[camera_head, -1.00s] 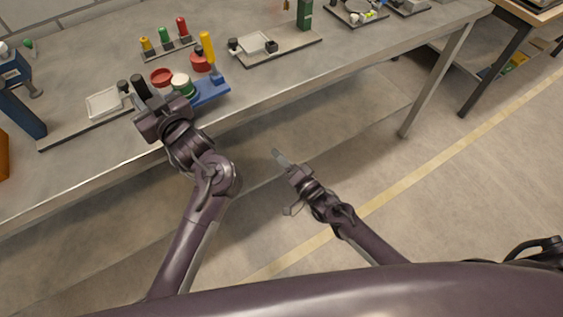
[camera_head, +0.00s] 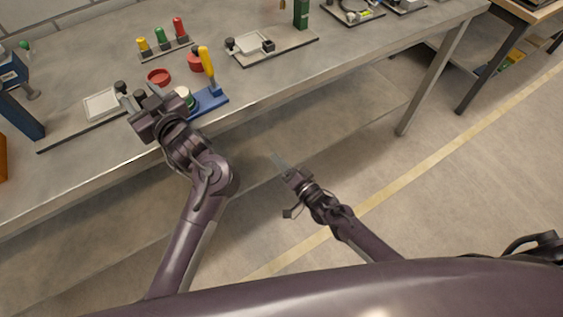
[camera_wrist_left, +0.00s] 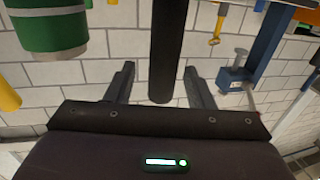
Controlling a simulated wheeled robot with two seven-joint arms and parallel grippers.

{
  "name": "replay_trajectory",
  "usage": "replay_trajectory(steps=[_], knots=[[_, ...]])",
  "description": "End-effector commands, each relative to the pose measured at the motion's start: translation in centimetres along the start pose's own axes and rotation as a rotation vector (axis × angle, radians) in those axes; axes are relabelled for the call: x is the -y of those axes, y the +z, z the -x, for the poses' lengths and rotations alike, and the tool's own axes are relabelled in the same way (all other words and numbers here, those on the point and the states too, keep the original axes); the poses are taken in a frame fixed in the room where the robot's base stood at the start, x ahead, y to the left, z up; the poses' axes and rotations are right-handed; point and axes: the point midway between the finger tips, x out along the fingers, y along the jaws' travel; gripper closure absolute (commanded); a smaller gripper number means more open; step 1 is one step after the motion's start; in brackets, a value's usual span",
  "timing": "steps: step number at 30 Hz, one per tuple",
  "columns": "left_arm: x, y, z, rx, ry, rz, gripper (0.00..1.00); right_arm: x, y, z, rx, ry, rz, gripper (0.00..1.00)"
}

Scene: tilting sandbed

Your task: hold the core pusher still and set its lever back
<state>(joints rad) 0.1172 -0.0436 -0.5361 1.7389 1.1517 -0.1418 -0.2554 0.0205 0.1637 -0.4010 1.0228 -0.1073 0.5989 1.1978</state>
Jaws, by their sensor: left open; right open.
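What I take to be the core pusher has a blue base (camera_head: 212,102) near the table's front edge, with an upright yellow lever (camera_head: 207,62) at its right end. A green and white cylinder (camera_head: 184,95) stands on it, partly hidden by my left arm; it looks large in the left wrist view (camera_wrist_left: 48,30). My left gripper (camera_head: 139,98) is open at the pusher's left side. In the left wrist view a black cylinder (camera_wrist_left: 167,45) lies between its spread fingers, with gaps on both sides. My right gripper (camera_head: 280,162) is open and empty, in front of the table.
Red dishes (camera_head: 159,76) lie behind the pusher. A rack with yellow, green and red pegs (camera_head: 162,44) stands further back. A board with a white tray (camera_head: 101,104) is at the left, beside a blue post (camera_head: 22,115). Another board (camera_head: 285,46) lies to the right.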

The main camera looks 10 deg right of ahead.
Motion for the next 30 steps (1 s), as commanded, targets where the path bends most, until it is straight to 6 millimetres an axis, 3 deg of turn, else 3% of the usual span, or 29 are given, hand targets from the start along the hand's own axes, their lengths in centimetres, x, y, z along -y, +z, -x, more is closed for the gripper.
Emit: replay_trajectory(steps=[5, 18, 24, 30], knots=[[-0.1, 0.1, 1.8, 0.003, 0.004, 0.002, 0.52, 0.0, 0.0, 0.0, 0.0, 0.0, 0.0, 0.59], [-0.1, 0.1, 10.4, 0.002, 0.002, 0.002, 0.52, 0.0, 0.0, 0.0, 0.0, 0.0, 0.0, 0.59], [0.0, 0.0, 11.9, 0.001, 0.0, 0.001, 0.52, 0.0, 0.0, 0.0, 0.0, 0.0, 0.0, 0.59], [0.0, 0.0, 12.0, 0.0, 0.0, 0.001, 0.52, 0.0, 0.0, 0.0, 0.0, 0.0, 0.0, 0.59]])
